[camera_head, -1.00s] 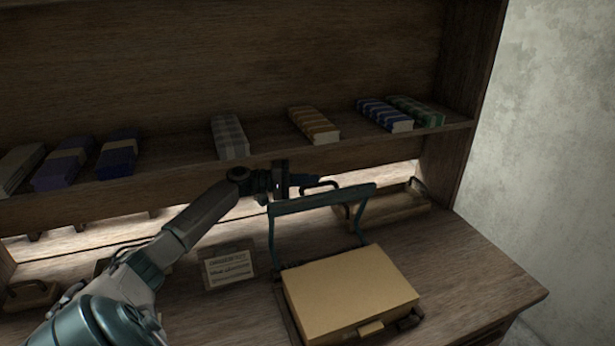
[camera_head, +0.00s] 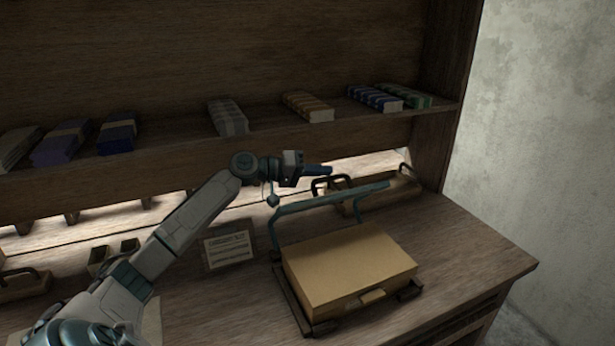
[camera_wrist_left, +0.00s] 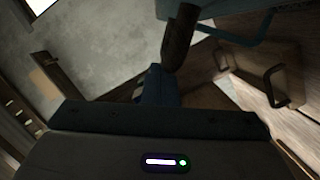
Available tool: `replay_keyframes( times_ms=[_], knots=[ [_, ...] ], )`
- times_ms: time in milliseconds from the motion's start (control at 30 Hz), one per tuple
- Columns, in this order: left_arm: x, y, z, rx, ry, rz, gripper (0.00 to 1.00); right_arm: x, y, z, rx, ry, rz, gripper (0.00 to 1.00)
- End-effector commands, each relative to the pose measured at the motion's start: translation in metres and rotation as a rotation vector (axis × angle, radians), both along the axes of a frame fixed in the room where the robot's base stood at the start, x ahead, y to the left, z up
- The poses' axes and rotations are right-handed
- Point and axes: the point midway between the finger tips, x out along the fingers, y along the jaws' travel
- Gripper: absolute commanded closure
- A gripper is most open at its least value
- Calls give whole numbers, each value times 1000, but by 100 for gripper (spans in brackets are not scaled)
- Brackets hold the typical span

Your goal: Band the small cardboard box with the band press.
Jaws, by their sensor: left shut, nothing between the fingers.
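The small cardboard box (camera_head: 352,262) is tan and sits flat on the dark base (camera_head: 322,326) of the band press. The press's teal handle bar (camera_head: 335,199) stands raised behind the box, clear of its lid. My left gripper (camera_head: 322,170) is shut and empty, just above and behind the bar, pointing right. I cannot tell whether it touches the bar. In the left wrist view the shut fingers (camera_wrist_left: 176,55) point away from the camera, and a teal part (camera_wrist_left: 215,8) shows at the top edge. My right gripper is out of view.
Wooden blocks with dark handles (camera_head: 400,185) stand at the back right, close to my left gripper. A small sign (camera_head: 229,249) stands left of the press. The tabletop right of the press is clear.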

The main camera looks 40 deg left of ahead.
Motion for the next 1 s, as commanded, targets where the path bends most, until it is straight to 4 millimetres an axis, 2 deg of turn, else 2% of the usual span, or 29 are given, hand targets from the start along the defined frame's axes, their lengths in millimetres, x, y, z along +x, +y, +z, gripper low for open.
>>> replay_keyframes(
  times_ms=[33, 100, 333, 500, 800, 1000],
  knots=[
    [-6, -12, -5, 44, -20, -4, 100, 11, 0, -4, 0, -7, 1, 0],
    [-14, -25, -7, 102, -50, -4, 100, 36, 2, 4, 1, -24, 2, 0],
    [-37, -70, -20, 292, -152, -4, 100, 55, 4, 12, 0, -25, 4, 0],
    [-51, -98, -37, 424, -221, -2, 100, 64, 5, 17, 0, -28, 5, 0],
    [-66, -128, -67, 610, -316, 2, 100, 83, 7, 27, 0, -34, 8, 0],
    [-71, -137, -81, 610, -315, 1, 100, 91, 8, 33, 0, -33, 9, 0]
  ],
)
